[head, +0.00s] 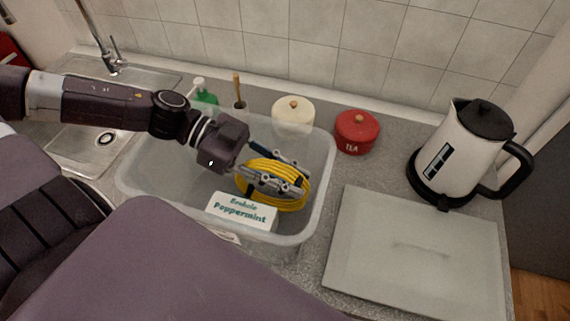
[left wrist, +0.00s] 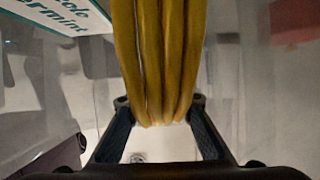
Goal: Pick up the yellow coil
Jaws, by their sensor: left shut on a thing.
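The yellow coil (head: 291,197) is a round bundle of cable in the head view, inside or just above the clear plastic bin (head: 150,188). My left gripper (head: 275,172) reaches in from the left and is shut on the coil, one finger on each side of it. In the left wrist view the coil's yellow strands (left wrist: 158,60) run between the two fingers of my left gripper (left wrist: 163,130). I cannot tell whether the coil touches the bin's floor. My right gripper is not in view.
A white peppermint box (head: 241,212) is in the bin beside the coil. A grey lid (head: 415,255) lies on the counter at the right, with a kettle (head: 460,150) behind it. A red tea canister (head: 356,132) and a cream canister (head: 293,115) stand behind the bin. A sink (head: 95,140) is at left.

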